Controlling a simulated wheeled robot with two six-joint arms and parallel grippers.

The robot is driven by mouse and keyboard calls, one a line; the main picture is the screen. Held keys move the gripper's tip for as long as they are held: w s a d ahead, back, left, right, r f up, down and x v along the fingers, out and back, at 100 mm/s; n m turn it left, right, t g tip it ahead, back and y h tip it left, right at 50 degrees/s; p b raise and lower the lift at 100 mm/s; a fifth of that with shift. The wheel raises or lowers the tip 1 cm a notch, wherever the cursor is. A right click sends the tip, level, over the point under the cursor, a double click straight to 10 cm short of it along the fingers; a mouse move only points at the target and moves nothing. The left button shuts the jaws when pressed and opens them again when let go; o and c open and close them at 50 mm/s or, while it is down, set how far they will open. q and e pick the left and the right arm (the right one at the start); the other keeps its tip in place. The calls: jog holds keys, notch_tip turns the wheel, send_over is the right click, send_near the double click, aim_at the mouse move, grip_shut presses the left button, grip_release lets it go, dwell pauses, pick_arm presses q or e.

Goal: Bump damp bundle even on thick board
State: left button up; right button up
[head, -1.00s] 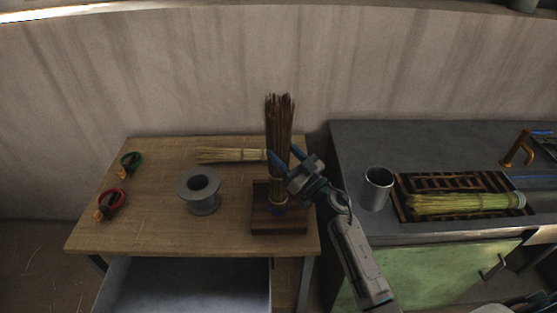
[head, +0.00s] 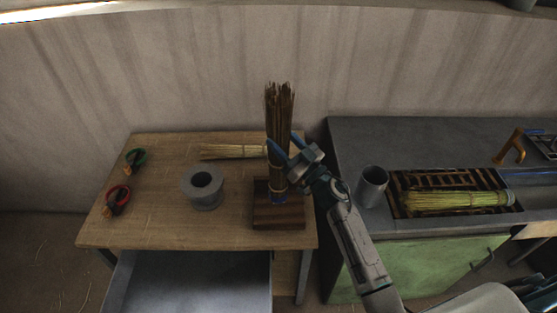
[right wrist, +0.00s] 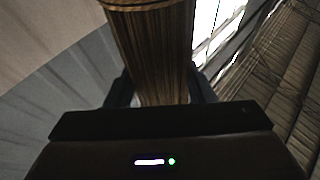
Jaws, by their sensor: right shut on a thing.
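The dark brown bundle (head: 279,120) stands upright over the thick board (head: 278,218), a dark wooden block at the table's right front. It has a pale tie and a blue band at its lower end. My right gripper (head: 279,152) is shut around the bundle's middle from the right. The lower end appears slightly above the board, though any small gap is hard to judge. In the right wrist view the bundle (right wrist: 150,55) runs between both fingers, with a tie at the top edge. My left gripper is not in view.
A grey spool (head: 203,188), green-handled (head: 134,159) and red-handled (head: 117,198) tools and a pale bundle (head: 228,152) lie on the wooden table (head: 165,228). An open drawer (head: 190,285) is below. On the right counter are a metal cup (head: 371,186) and a greenish bundle (head: 445,201) on a rack.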

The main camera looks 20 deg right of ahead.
dwell(0.3)
jog(key=shift+f+b, duration=1.65)
jog(key=shift+f, duration=0.9)
jog(key=shift+r, duration=0.1)
notch_tip(320, 180, up, 5)
jog(key=p, duration=0.6)
jog(key=shift+r, duration=0.1)
